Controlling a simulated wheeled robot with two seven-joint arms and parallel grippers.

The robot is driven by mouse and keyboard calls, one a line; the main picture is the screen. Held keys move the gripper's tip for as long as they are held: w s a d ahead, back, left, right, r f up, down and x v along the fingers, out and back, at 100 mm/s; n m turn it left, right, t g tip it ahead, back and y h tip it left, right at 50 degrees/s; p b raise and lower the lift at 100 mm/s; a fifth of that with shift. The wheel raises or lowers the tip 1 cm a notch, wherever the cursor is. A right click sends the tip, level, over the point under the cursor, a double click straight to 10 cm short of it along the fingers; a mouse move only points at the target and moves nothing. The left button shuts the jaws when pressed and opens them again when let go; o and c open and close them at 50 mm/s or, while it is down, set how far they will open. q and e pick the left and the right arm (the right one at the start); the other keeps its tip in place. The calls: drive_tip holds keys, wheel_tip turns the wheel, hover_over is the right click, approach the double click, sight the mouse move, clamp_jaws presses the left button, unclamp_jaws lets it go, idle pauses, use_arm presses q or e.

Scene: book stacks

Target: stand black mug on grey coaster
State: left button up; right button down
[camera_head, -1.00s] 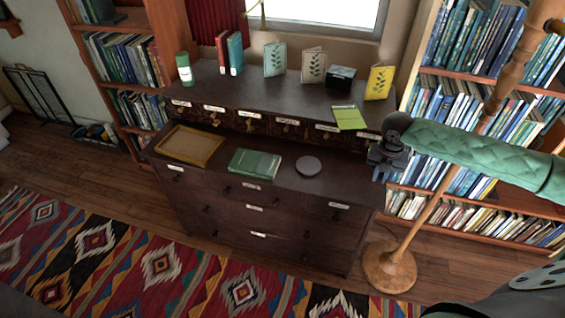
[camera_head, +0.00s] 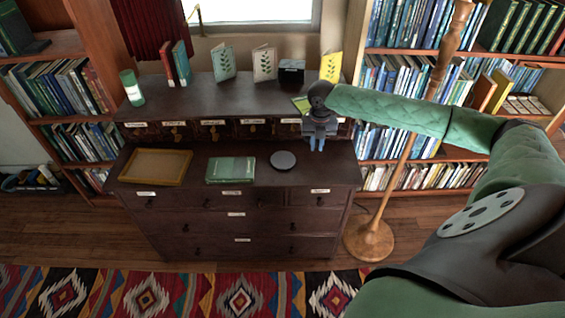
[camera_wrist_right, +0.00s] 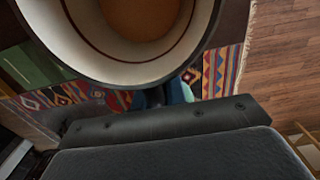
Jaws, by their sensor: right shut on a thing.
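The grey coaster (camera_head: 283,160) is a flat round disc on the lower top of the dark dresser, right of the green book. My right gripper (camera_head: 316,143) is above the dresser's right part, to the right of the coaster. In the right wrist view a round vessel with a dark outside and cream inside, the black mug (camera_wrist_right: 130,62), fills the top, close to the gripper. The gripper is shut on it. I cannot make out the mug clearly in the head view. My left gripper is not in view.
A green book (camera_head: 231,170) and a wooden tray (camera_head: 155,165) lie left of the coaster. The raised back shelf (camera_head: 190,98) holds a green-white canister, books, cards and a black box. A wooden lamp stand (camera_head: 370,240) is right of the dresser.

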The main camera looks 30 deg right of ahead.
drive_tip(key=shift+w+a+f+p, duration=0.9)
drive_tip(key=shift+w+a+f, duration=0.05)
drive_tip(key=shift+a+f, duration=0.65)
drive_tip(key=shift+w+a+f+p, duration=0.95)
drive_tip(key=shift+a+f, duration=0.5)
drive_tip(key=shift+a, duration=0.2)
drive_tip(key=shift+w+a+f+p, duration=0.9)
drive_tip(key=shift+w+a+f, duration=0.05)
drive_tip(key=shift+a+f, duration=0.65)
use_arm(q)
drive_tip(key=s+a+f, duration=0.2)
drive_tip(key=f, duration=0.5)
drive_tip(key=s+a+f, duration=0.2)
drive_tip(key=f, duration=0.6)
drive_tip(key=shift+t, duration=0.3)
use_arm(e)
drive_tip(key=shift+f, duration=0.55)
drive_tip(key=c, duration=1.4)
unclamp_jaws()
drive_tip(key=shift+f, duration=0.1)
drive_tip(key=shift+c, duration=0.2)
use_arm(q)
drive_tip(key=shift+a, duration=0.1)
